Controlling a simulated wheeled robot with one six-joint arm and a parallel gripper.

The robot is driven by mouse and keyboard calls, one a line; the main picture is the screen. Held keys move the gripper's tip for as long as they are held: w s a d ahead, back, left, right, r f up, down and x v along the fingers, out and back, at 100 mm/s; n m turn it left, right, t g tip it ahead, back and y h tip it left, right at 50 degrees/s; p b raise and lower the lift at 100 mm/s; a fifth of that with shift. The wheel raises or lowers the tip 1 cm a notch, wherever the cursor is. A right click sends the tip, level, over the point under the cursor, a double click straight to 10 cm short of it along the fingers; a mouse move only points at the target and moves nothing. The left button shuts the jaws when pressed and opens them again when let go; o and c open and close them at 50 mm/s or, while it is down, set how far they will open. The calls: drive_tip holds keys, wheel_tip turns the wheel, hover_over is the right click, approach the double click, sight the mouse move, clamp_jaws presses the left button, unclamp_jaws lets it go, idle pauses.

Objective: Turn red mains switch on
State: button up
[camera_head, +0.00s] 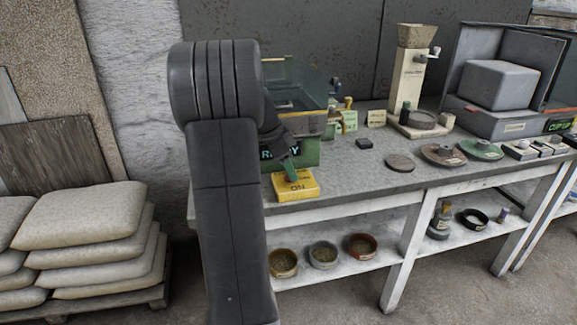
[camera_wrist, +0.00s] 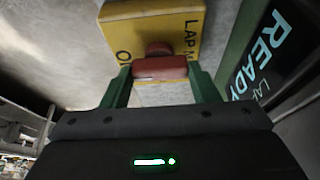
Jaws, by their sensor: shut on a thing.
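The red mains switch (camera_wrist: 159,67) is a red handle on a yellow box (camera_wrist: 120,28), seen close up in the wrist view. The yellow box (camera_head: 296,190) also shows in the head view at the bench's front edge, with "ON" on its face. My gripper (camera_wrist: 160,76) has its two green fingers at either side of the red handle, shut on it. In the head view my gripper (camera_head: 290,172) reaches down to the box, and the red handle cannot be made out there. The handle's exact setting is hard to tell.
A green machine (camera_head: 306,154) with a lit "READY" panel (camera_wrist: 268,45) stands close beside the box. A dark disc (camera_head: 400,162) and other discs lie farther right on the bench (camera_head: 350,183). Stacked sacks (camera_head: 85,215) stand on the left. Bowls (camera_head: 323,254) sit on the lower shelf.

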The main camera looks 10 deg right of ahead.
idle(0.3)
drive_tip(key=o, duration=1)
drive_tip(key=v, duration=0.3)
drive_tip(key=a, duration=1.2)
drive_tip(key=shift+s, duration=0.15)
drive_tip(key=d, duration=0.9)
drive_tip(key=shift+d, duration=0.3)
drive_tip(key=d, duration=0.1)
drive_tip(key=d+f, duration=0.1)
drive_tip(key=d, duration=0.1)
drive_tip(key=shift+d+f, duration=0.1)
drive_tip(key=shift+f, duration=0.2)
drive_tip(key=shift+d+f, duration=0.2)
drive_tip(key=shift+f, duration=0.45)
